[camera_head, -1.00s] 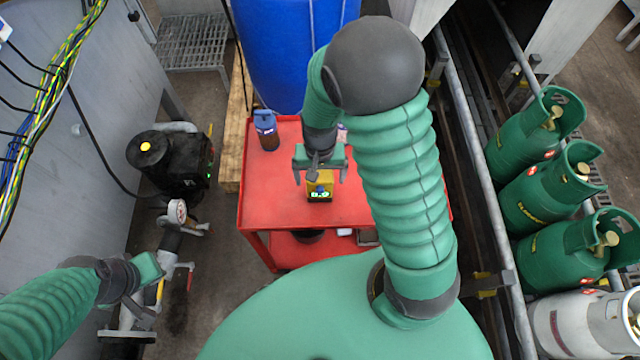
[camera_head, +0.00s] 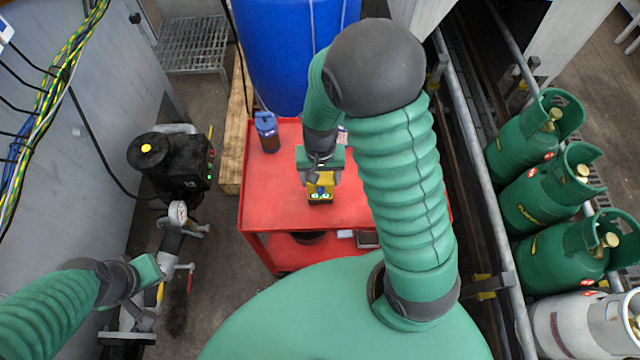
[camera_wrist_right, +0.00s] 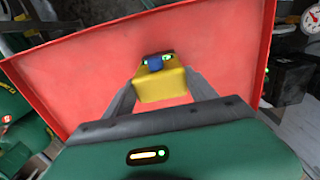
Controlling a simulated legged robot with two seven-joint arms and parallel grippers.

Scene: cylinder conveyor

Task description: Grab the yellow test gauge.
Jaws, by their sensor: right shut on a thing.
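The yellow test gauge (camera_head: 320,189) is a small yellow box with a blue part and lit green displays. It is on the red cart top (camera_head: 275,200), below my right gripper (camera_head: 320,178). In the right wrist view the gauge (camera_wrist_right: 162,80) sits between the two grey fingers of my right gripper (camera_wrist_right: 158,92). The fingers are closed on its sides. My left gripper (camera_head: 148,285) is at the lower left, away from the cart; its fingers do not show clearly enough to tell their opening.
A blue bottle-like item (camera_head: 267,131) stands at the cart's far left corner. A blue barrel (camera_head: 290,60) is behind the cart. Green gas cylinders (camera_head: 530,200) stand at the right beyond a rail (camera_head: 480,170). A black machine (camera_head: 172,160) and a dial gauge (camera_head: 178,213) are at the left.

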